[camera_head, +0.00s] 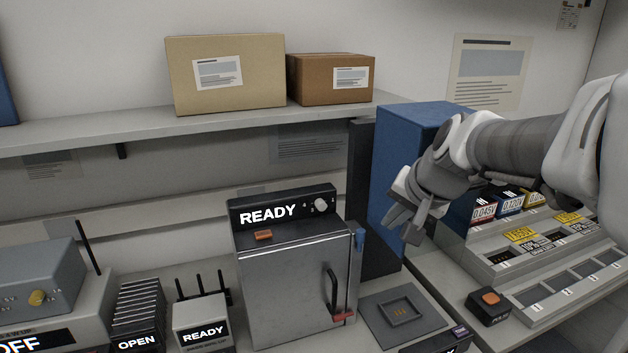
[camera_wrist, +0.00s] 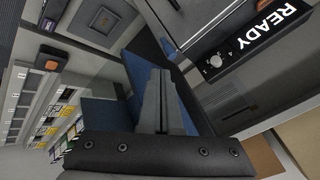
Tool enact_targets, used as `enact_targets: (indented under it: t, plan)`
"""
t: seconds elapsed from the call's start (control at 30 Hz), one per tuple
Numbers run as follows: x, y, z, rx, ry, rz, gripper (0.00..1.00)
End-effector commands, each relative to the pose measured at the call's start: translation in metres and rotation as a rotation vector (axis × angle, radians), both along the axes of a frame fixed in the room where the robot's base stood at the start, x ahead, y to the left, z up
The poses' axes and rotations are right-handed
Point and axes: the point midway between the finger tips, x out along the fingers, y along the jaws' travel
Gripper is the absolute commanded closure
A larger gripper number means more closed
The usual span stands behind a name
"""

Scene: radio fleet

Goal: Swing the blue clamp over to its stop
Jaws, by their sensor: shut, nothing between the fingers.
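The blue clamp (camera_head: 360,239) is a small blue piece at the upper right edge of the grey metal box's front (camera_head: 295,285). A red clamp (camera_head: 343,316) sits lower on the same side, below the dark door handle (camera_head: 331,292). My gripper (camera_head: 407,228) is to the right of the blue clamp and apart from it in the head view, in front of the blue cabinet. In the wrist view my gripper's fingers (camera_wrist: 160,75) are together and empty.
The tall blue cabinet (camera_head: 395,150) stands behind my gripper. A grey tray (camera_head: 378,325) lies right of the metal box. A sloped rack (camera_head: 480,255) with modules and an orange-button box (camera_head: 489,304) are further right. A shelf (camera_head: 130,132) with cartons runs above.

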Motion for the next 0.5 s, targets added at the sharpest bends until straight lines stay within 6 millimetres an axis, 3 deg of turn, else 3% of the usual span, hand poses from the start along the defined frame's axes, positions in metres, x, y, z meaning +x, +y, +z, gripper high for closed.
enact_targets:
  t: [0.37, 0.5]
  plan:
    - [0.001, 0.0, -0.001, 0.002, 0.002, 0.001, 1.0]
    - [0.008, 0.002, -0.011, 0.003, 0.006, 0.001, 1.0]
